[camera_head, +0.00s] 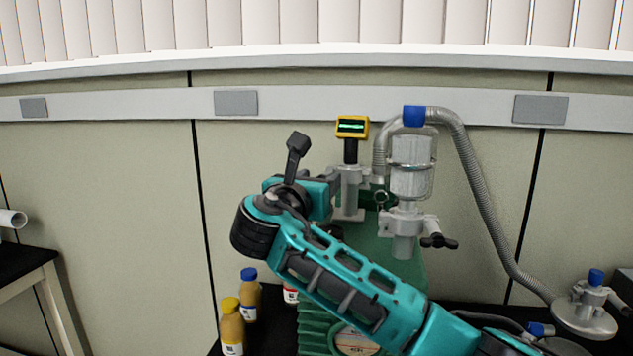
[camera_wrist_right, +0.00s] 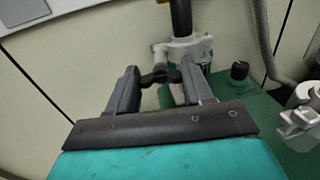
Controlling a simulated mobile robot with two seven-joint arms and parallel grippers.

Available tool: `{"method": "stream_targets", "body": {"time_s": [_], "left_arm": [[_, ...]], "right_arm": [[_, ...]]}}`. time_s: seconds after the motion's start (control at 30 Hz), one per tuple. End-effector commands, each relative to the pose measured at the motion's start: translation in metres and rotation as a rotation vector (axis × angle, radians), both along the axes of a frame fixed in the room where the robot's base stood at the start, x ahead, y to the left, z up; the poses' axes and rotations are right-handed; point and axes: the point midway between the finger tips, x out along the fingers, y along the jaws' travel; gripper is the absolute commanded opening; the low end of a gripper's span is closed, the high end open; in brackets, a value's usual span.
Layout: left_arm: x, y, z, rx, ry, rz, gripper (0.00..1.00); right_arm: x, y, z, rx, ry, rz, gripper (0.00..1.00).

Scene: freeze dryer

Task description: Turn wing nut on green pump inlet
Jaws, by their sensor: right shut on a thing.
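The green pump (camera_head: 408,278) stands at centre, partly behind my right arm. Its metal inlet fitting (camera_head: 349,195) rises at the pump's left under a black stem with a yellow gauge. In the right wrist view, the inlet clamp (camera_wrist_right: 182,50) has a small black wing nut (camera_wrist_right: 160,77) on its near side. My right gripper (camera_wrist_right: 160,82) is shut on the wing nut, with one finger on each side of it. In the head view, my right gripper (camera_head: 332,181) reaches the inlet from the left, and the wing nut is hidden. My left gripper is not in view.
A glass trap (camera_head: 411,165) with a second black wing nut (camera_head: 438,242) stands right of the inlet. A corrugated metal hose (camera_head: 480,190) runs from it to the lower right. Bottles with yellow and blue caps (camera_head: 231,325) stand at lower left. The wall is behind.

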Motion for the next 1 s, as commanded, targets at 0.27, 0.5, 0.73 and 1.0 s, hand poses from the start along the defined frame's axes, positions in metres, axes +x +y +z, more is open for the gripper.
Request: {"method": "stream_targets", "body": {"time_s": [0.27,0.5,0.73,1.0], "left_arm": [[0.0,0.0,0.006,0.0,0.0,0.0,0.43],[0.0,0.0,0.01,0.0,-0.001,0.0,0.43],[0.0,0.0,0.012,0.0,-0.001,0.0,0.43],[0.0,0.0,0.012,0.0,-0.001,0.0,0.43]], "right_arm": [[0.0,0.0,0.0,0.11,-0.039,0.0,0.2],[-0.001,0.0,0.0,0.278,-0.104,0.001,0.2],[-0.001,-0.001,-0.001,0.426,-0.162,0.001,0.2],[-0.001,-0.001,-0.001,0.537,-0.205,0.001,0.2]]}}
